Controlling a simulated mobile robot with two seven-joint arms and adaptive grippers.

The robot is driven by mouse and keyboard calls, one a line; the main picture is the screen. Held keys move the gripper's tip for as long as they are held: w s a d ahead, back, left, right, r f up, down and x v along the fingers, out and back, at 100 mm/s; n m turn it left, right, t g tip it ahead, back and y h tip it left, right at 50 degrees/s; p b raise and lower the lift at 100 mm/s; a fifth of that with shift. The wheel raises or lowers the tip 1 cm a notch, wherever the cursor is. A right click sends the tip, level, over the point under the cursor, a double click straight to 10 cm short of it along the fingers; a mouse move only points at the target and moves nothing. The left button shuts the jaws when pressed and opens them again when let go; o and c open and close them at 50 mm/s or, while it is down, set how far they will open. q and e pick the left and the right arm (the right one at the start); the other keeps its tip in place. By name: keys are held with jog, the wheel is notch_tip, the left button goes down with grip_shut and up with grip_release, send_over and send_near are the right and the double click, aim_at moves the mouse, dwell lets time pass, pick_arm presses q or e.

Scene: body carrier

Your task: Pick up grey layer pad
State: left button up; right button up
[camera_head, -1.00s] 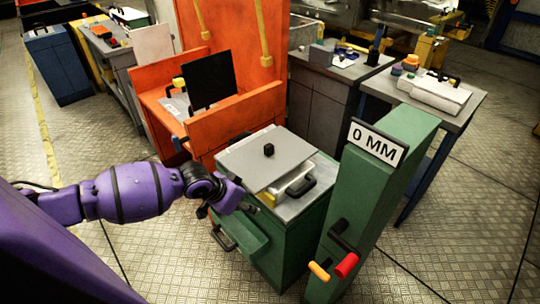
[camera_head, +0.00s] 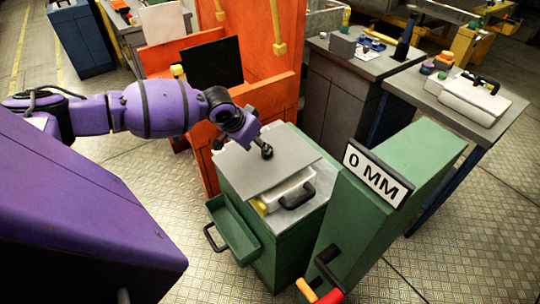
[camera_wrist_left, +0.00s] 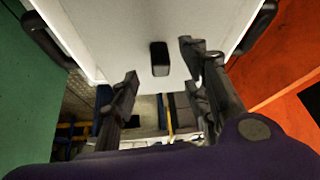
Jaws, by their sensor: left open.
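The grey layer pad (camera_head: 262,168) is a flat grey plate with a small black knob (camera_head: 267,152). It lies over a white case with a black handle (camera_head: 297,194), on top of a green cabinet. My left gripper (camera_head: 245,140) is over the pad's far side, by the knob. In the wrist view the pad's pale surface (camera_wrist_left: 120,35) fills the top, and its knob (camera_wrist_left: 160,58) stands in the gap between the open fingers of my left gripper (camera_wrist_left: 158,62). I cannot tell whether either finger touches it. My right gripper is out of view.
The green cabinet (camera_head: 280,235) has a pulled-out tray (camera_head: 235,238) at its front left. An orange frame (camera_head: 265,90) stands behind.

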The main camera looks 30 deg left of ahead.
pick_arm(q)
jog(key=x, duration=0.4)
jog(key=shift+w+d+f, duration=0.2)
jog(key=shift+w+d, duration=0.05)
jog(key=shift+w, duration=0.2)
jog(key=shift+w+f, duration=0.1)
jog(key=shift+f, duration=0.15)
jog(key=shift+c, duration=0.3)
jog(key=c, duration=0.8)
grip_shut()
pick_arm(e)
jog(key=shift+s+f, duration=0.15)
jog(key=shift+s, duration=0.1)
